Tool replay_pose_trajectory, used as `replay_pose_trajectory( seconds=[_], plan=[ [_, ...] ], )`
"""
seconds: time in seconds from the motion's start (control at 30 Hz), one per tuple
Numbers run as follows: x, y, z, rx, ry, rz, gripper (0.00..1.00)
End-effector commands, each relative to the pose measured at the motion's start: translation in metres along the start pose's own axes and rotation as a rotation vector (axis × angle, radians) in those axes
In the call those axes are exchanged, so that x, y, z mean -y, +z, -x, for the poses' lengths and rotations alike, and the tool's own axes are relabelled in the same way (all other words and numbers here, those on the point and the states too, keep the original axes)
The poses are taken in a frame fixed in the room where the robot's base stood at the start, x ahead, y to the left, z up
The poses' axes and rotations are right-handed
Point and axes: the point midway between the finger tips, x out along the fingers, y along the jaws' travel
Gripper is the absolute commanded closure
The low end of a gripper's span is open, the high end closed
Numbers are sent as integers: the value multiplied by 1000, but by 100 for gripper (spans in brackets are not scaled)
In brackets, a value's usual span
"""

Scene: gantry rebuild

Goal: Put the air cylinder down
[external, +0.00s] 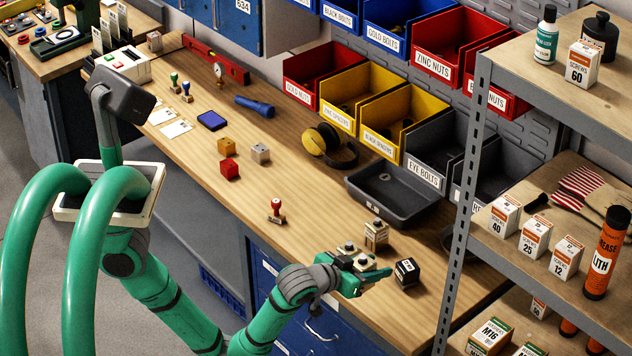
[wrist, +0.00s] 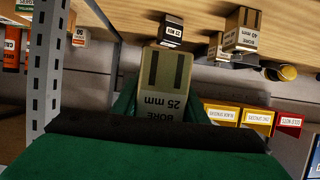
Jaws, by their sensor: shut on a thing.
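My gripper (external: 366,270) is shut on a beige block-shaped air cylinder (external: 346,257). In the wrist view the held cylinder (wrist: 165,82) fills the middle, between the green fingers, and reads "BORE 25 mm" upside down. In the external view it is over the front part of the bench's right end. Whether its underside touches the wood cannot be told. A similar beige cylinder (external: 376,236) stands just behind it on the bench; in the wrist view one cylinder (wrist: 241,30) reads "BORE 40 mm". A black block with a white label (external: 407,273) stands right of my gripper.
A grey open tray (external: 388,208) lies behind the cylinders. A shelf rack's upright (external: 462,215) borders the right. Labelled bins (external: 425,165) line the back.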

Motion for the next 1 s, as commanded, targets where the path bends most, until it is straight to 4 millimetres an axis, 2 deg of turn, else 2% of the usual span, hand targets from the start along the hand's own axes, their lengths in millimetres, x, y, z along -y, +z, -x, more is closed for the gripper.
replay_pose_trajectory(
  seconds=[0.17, 0.27, 0.4, 0.6, 0.8, 1.0],
  plan=[
    [38, -10, -22, -1, -85, 37, 98],
    [75, -18, -40, -1, -167, 71, 98],
    [134, -28, -63, 0, -289, 122, 98],
    [222, -37, -85, 0, -462, 194, 98],
    [312, -41, -93, 1, -633, 265, 98],
    [402, -39, -89, 0, -803, 335, 98]
  ],
)
